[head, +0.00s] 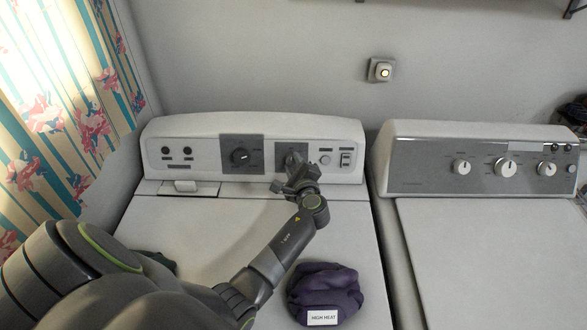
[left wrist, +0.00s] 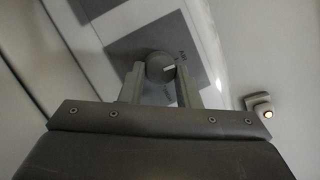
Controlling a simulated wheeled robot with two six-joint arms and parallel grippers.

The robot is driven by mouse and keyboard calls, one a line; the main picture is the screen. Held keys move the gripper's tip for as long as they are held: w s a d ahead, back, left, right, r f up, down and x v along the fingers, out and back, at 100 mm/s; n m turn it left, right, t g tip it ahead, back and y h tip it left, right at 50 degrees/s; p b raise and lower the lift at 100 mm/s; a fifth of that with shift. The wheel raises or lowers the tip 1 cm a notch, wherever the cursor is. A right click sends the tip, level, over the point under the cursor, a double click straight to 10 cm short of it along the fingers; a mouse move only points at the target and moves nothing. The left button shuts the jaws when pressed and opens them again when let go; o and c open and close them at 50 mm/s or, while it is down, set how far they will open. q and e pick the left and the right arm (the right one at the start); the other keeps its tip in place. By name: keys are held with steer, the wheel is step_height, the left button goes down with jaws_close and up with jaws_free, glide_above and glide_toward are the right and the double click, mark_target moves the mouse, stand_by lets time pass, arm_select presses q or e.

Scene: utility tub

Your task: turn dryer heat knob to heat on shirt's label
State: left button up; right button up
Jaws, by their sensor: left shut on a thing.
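A purple bundled shirt (head: 328,284) lies on the dryer top, with a white label (head: 323,318) reading "HIGH HEAT". The dryer's back panel (head: 210,128) has two dark grey squares. My left gripper (head: 292,168) reaches the right-hand square and mostly hides the knob there. In the left wrist view the round grey knob (left wrist: 160,67) sits between the two fingers (left wrist: 160,84), which are shut on it. A pale pointer mark shows on the knob's right side. My right gripper is not in view.
Another dark knob (head: 241,156) is on the left-hand square. A rocker switch (head: 345,159) sits to the right. A second machine with several white knobs (head: 505,168) stands at right.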

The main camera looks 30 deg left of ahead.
arm_select(q)
steer(key=shift+n+g, duration=0.3)
steer(key=shift+n, duration=0.4)
steer(key=o, duration=1)
steer(key=shift+c, duration=0.2)
